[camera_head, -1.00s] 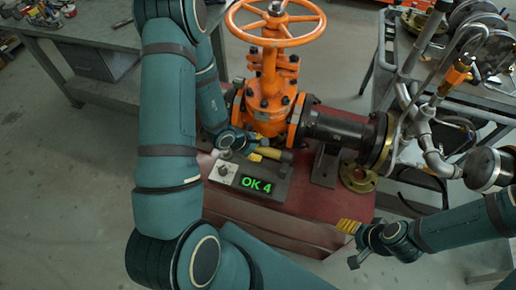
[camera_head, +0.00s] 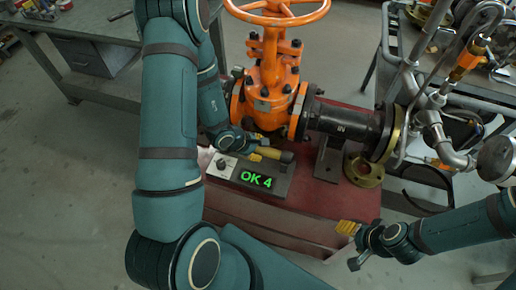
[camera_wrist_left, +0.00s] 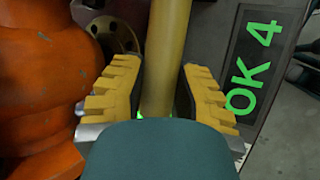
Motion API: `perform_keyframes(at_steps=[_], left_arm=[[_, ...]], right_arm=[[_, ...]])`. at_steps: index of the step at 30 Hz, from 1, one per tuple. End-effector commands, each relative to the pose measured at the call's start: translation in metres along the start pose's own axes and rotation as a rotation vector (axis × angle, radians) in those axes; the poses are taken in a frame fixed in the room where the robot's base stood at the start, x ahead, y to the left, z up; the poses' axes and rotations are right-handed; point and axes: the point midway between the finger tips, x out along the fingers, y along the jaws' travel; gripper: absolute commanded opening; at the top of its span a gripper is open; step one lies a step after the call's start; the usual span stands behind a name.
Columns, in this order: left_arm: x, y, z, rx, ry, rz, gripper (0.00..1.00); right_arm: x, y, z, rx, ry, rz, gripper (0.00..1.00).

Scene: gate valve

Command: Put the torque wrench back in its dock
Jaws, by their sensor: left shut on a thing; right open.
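My left gripper (camera_head: 258,153) is shut on the torque wrench, whose dark, thick handle end (camera_head: 284,158) shows just right of the fingers in the head view. In the left wrist view the wrench's yellow shaft (camera_wrist_left: 165,60) runs between the ribbed yellow fingers of the left gripper (camera_wrist_left: 160,98). The dock appears to be the grey box (camera_head: 221,167) with a dial and a green "OK 4" display (camera_head: 256,180); the wrench lies over or just behind its top. I cannot tell whether it is seated. My right gripper (camera_head: 348,240) is open and empty at the lower right.
The orange gate valve (camera_head: 270,98) with its handwheel stands just behind the wrench, and its body (camera_wrist_left: 40,80) is close beside the left fingers. A black flanged pipe (camera_head: 340,122) extends right. The red stand (camera_head: 330,205) has bare room at front right. Benches flank it.

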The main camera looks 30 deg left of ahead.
Motion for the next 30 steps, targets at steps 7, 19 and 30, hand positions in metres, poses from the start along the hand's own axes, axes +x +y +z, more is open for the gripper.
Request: perform_keyframes(at_steps=[7, 19, 30], left_arm=[[0.000, 0.001, 0.001, 0.001, -0.001, 0.003, 0.00], [0.000, -0.001, 0.000, -0.001, 0.001, -0.002, 0.58], [-0.041, 0.001, 0.000, 0.000, 0.001, 0.004, 0.58]], right_arm=[[0.000, 0.000, 0.000, 0.000, 0.001, 0.000, 0.63], [0.000, 0.000, 0.000, 0.000, 0.001, 0.000, 0.63], [0.000, 0.000, 0.000, 0.000, 0.001, 0.000, 0.63]])
